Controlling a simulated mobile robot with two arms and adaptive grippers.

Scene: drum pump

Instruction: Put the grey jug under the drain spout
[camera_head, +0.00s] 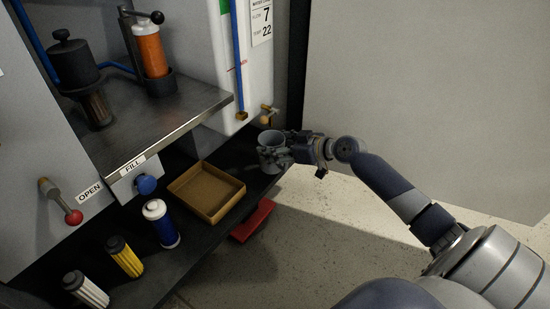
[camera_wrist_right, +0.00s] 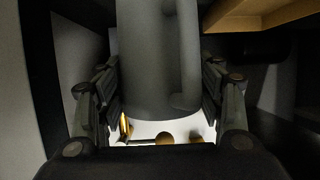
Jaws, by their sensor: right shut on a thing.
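The grey jug (camera_head: 270,139) is near the right end of the dark lower shelf, upright, its open top showing. My right gripper (camera_head: 277,156) reaches in from the right and is shut on it. In the right wrist view the jug (camera_wrist_right: 150,60) stands between the two fingers of the gripper (camera_wrist_right: 160,90), with its handle on the right. My left gripper is not in view.
A tan tray (camera_head: 238,192) lies left of the jug on the dark shelf (camera_head: 190,249). Blue (camera_head: 160,224), yellow (camera_head: 125,256) and white (camera_head: 86,289) filters stand further left. A red object (camera_head: 252,221) is below the shelf edge. A grey panel (camera_head: 430,90) stands at right.

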